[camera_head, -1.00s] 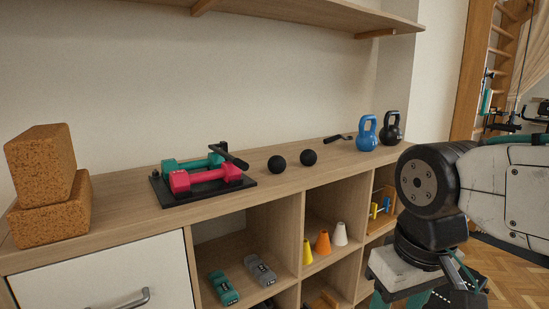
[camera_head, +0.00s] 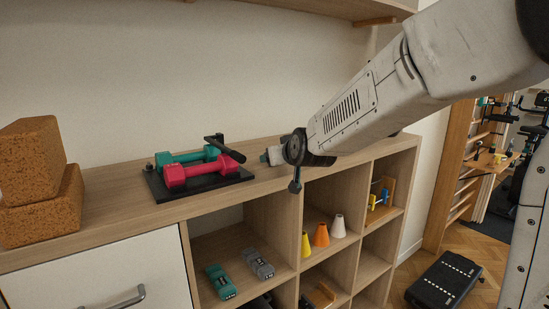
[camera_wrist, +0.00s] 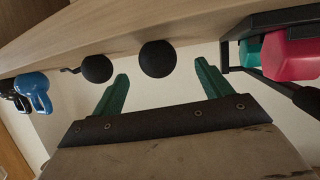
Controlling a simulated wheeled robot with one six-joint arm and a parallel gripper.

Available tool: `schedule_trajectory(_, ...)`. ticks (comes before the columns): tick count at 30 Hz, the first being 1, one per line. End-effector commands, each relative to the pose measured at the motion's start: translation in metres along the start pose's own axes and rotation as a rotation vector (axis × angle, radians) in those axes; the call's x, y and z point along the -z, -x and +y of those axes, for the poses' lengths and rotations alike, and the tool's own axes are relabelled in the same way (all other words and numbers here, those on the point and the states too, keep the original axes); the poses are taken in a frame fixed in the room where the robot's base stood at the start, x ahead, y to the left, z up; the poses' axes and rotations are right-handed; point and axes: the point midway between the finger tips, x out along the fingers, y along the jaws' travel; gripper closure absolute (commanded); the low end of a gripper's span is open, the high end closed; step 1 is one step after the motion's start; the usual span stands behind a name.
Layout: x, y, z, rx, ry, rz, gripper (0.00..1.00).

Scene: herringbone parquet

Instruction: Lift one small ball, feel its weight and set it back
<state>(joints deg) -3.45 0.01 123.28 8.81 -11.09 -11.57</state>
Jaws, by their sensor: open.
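Two small black balls show in the wrist view, the left ball (camera_wrist: 97,68) and the right ball (camera_wrist: 158,58). They rest apart on the wooden shelf top (camera_wrist: 140,25), which appears upside down there. My gripper (camera_wrist: 162,74) is open and empty, with teal fingers spread. The right ball appears between and beyond the fingertips; the left ball is outside the left finger. I see no contact. In the head view my gripper (camera_head: 271,156) is over the shelf top right of the dumbbell rack, and my arm hides both balls.
A black rack (camera_head: 208,190) with red (camera_head: 203,170) and teal (camera_head: 184,157) dumbbells lies left of my gripper. Cork blocks (camera_head: 35,180) are at far left. Blue (camera_wrist: 36,88) and black kettlebells show in the wrist view. An upper shelf (camera_head: 310,8) overhangs the back.

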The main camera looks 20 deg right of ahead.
Motion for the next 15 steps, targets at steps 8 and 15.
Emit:
schedule_trajectory(8, -0.001, -0.034, 0.002, 0.000, 0.000, -0.004, 0.22)
schedule_trajectory(15, 0.001, -0.065, 0.004, 0.000, -0.001, -0.003, 0.22)
